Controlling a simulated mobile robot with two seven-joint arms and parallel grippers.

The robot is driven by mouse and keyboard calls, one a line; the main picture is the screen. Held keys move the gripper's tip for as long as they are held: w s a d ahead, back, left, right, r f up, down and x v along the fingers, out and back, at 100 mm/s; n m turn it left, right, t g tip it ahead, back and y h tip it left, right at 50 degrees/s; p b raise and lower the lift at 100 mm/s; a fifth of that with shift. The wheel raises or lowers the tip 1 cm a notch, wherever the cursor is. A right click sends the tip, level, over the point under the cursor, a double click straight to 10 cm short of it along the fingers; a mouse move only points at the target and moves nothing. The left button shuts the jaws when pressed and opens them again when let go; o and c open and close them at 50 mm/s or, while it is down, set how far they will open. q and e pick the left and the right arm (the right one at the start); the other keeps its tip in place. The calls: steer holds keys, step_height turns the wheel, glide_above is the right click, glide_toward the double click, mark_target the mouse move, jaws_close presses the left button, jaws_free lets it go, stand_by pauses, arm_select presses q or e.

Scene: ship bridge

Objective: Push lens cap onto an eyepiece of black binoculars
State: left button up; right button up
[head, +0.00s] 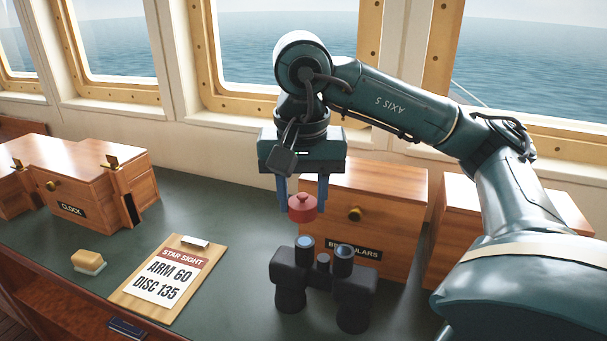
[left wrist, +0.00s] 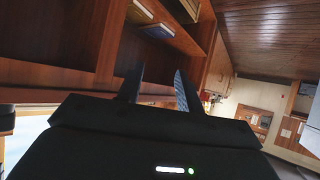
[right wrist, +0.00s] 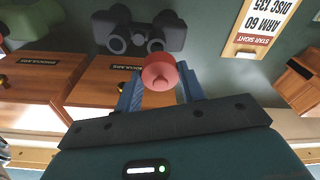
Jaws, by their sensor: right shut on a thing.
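The black binoculars (head: 323,278) stand upright on the green counter with two eyepieces facing up. My left gripper (left wrist: 155,88) shows only in the left wrist view, fingers apart and empty.
A wooden binoculars box (head: 385,205) stands close behind the binoculars. A clipboard (head: 166,281) and a yellow-topped brush or sponge (head: 89,261) lie to the left. A clock box (head: 80,190) stands at far left. Counter (head: 225,225) between clipboard and binoculars is clear.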

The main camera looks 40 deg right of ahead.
mark_target(303, 243)
steer(key=shift+d+r, duration=0.2)
steer(key=shift+f, duration=0.1)
steer(key=shift+s+a+f+b, duration=0.1)
steer(key=shift+s+f+b, duration=0.05)
steer(key=shift+f+b, duration=0.55)
step_height(303, 243, down, 3)
steer(key=shift+f+b, duration=0.15)
steer(key=shift+b, duration=1.05)
arm_select(q)
steer(key=shift+d+f+h, duration=0.4)
steer(key=shift+d+f, duration=0.3)
steer(key=shift+d, duration=0.05)
arm_select(e)
steer(key=shift+f, duration=0.2)
arm_select(q)
steer(key=shift+w+a+f+b, duration=0.1)
steer(key=shift+a+f+b, duration=0.1)
steer(key=shift+b, duration=0.15)
steer(key=shift+d+f, duration=0.1)
steer(key=shift+f, duration=0.15)
arm_select(e)
steer(key=shift+f, duration=0.1)
arm_select(q)
steer(key=shift+f+b, duration=0.6)
steer(key=shift+b, duration=0.2)
arm_select(e)
steer(key=shift+f, duration=0.5)
